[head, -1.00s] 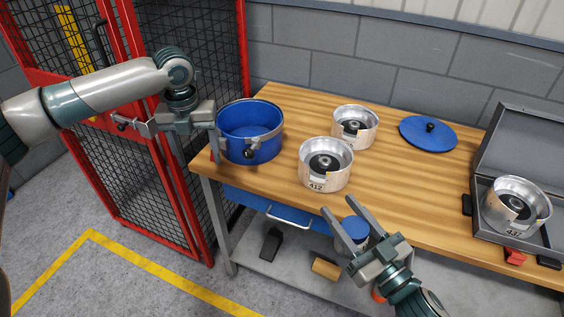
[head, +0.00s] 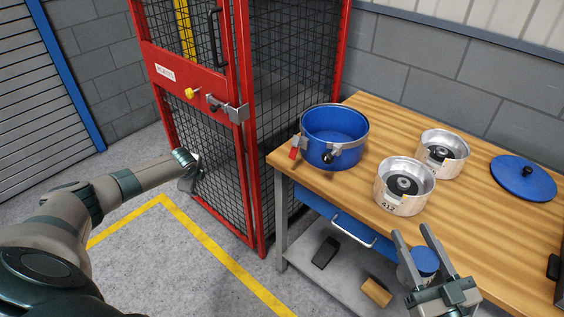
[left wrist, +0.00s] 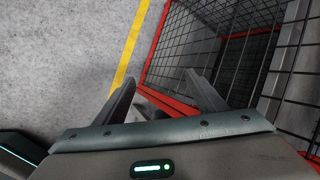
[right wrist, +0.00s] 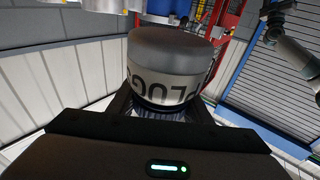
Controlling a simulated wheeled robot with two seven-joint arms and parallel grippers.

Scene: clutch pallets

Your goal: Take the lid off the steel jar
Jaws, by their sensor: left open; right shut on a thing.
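The jar has a blue lid (head: 426,259) on it and a pale body (head: 408,274), and is between the fingers of my right gripper (head: 424,250), in front of the bench. In the right wrist view the jar (right wrist: 165,90) fills the middle; its label letters look upside down, with a grey band above them. My right gripper is shut on its body. My left gripper (head: 190,177) is low by the red mesh cage, far from the jar and small in the head view. In the left wrist view its fingers (left wrist: 160,80) are apart and empty.
The wooden bench (head: 330,186) holds a blue pot (head: 325,152), two silver round parts (head: 388,205) and a blue disc lid (head: 522,177). The red mesh cage (head: 258,180) stands left of the bench. Open floor (head: 190,270) lies in front of the cage.

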